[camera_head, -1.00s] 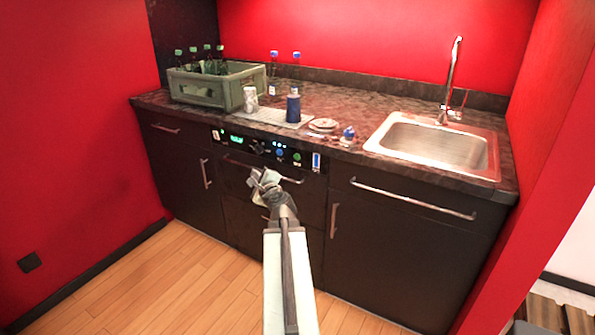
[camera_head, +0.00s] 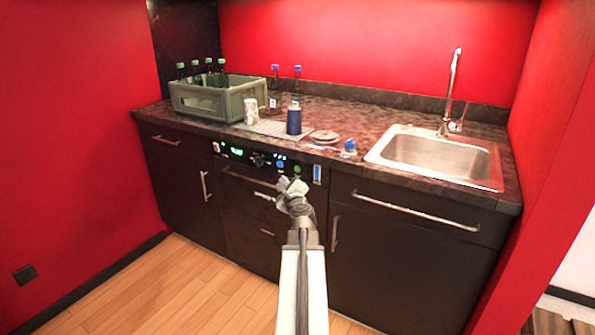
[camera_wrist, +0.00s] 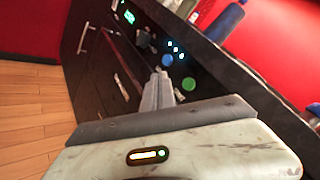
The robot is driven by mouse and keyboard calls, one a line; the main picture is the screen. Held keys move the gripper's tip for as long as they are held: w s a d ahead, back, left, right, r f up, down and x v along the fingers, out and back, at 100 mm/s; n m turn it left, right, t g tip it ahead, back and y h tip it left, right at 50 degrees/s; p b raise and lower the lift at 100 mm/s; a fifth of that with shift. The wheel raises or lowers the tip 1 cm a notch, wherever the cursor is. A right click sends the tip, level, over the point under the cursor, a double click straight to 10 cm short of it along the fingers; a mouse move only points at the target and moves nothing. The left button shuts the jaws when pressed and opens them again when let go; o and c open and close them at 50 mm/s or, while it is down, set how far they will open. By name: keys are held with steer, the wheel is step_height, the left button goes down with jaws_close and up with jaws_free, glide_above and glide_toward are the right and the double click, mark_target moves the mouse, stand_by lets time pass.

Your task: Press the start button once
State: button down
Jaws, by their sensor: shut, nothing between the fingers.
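The black control panel (camera_head: 248,157) on the cabinet front has a lit green display (camera_head: 236,151), a dark dial (camera_head: 259,160), a round blue button (camera_head: 280,163) and a round green button (camera_head: 297,169). I cannot read which one is marked start. The wrist view also shows the blue button (camera_wrist: 167,60) and the green button (camera_wrist: 188,83). My gripper (camera_head: 284,183) is shut and empty, in front of the panel just below these buttons in the head view. In the wrist view its tips (camera_wrist: 161,74) appear between and just below the two buttons; contact cannot be told.
A bar handle (camera_head: 250,180) runs below the panel. The countertop above holds a green bottle crate (camera_head: 215,103), a light can (camera_head: 250,112), a dark blue can (camera_head: 294,120), and a small blue-topped item (camera_head: 349,148). A sink (camera_head: 435,153) is at right.

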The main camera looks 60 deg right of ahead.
mark_target(297, 169)
steer(key=d, duration=0.6)
steer(key=shift+d, duration=0.2)
stand_by(1.7)
steer(key=shift+d, duration=0.3)
steer(key=shift+d, duration=0.35)
stand_by(0.5)
stand_by(0.4)
steer(key=shift+a, duration=0.8)
steer(key=shift+a, duration=0.1)
